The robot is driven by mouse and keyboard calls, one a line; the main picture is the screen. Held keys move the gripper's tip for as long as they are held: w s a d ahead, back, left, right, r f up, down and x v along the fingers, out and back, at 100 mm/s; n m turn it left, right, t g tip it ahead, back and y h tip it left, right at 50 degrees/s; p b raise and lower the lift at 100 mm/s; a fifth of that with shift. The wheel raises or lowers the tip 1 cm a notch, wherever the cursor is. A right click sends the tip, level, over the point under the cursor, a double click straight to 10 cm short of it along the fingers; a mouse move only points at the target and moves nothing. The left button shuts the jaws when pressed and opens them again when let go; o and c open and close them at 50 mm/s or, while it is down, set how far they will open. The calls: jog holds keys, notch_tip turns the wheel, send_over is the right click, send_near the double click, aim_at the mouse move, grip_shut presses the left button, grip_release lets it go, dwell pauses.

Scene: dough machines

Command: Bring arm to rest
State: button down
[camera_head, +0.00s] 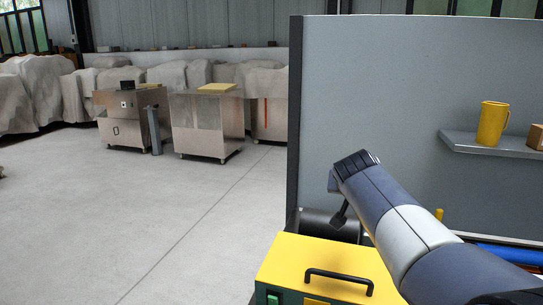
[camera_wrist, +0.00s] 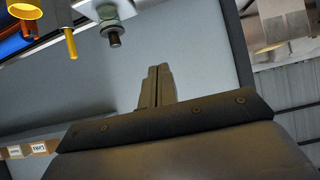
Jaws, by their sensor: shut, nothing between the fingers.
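My gripper (camera_wrist: 158,68) shows in the wrist view with its two fingers together and nothing between them. It is in front of a plain grey panel (camera_wrist: 205,60). In the head view my arm (camera_head: 405,230) reaches in from the lower right, above a yellow machine top. The arm's bent joint is in front of the large grey panel (camera_head: 400,90). The fingers cannot be clearly made out in the head view.
The yellow box (camera_head: 318,262) with a black handle is below my arm. A shelf (camera_head: 480,143) on the panel bears a yellow jug (camera_head: 492,123) and a cardboard box (camera_head: 535,137). Steel machines (camera_head: 208,125) stand at the back. The floor (camera_head: 120,215) on the left is clear.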

jog(key=shift+w+p, duration=0.25)
jog(key=shift+p, duration=0.2)
jog(key=shift+f, duration=0.1)
